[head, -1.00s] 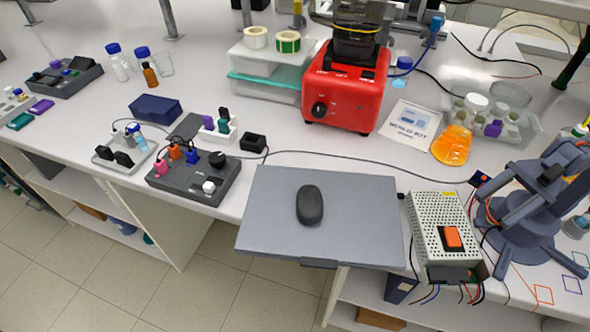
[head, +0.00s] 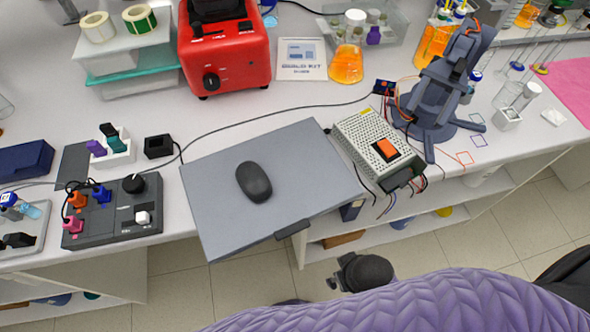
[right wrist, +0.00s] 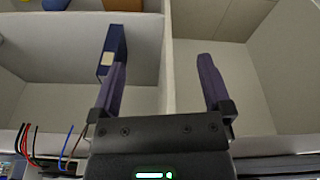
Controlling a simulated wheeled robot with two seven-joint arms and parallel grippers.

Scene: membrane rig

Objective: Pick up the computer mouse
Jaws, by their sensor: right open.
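The computer mouse (head: 254,182) is dark grey and lies on a flat grey board (head: 215,205) at the front edge of the table in the head view. Nothing touches it from above. My right gripper (right wrist: 158,64) shows in the right wrist view with its two dark purple fingers spread apart and nothing between them. It faces the open shelving under the table, and the mouse is not in that view. My left gripper is in neither current view.
A perforated power supply (head: 378,150) with an orange switch stands right of the board. A black control box (head: 110,215) with coloured plugs is to its left. A red machine (head: 225,55) stands behind. A blue binder (right wrist: 112,52) is in the shelf. A cable runs behind the board.

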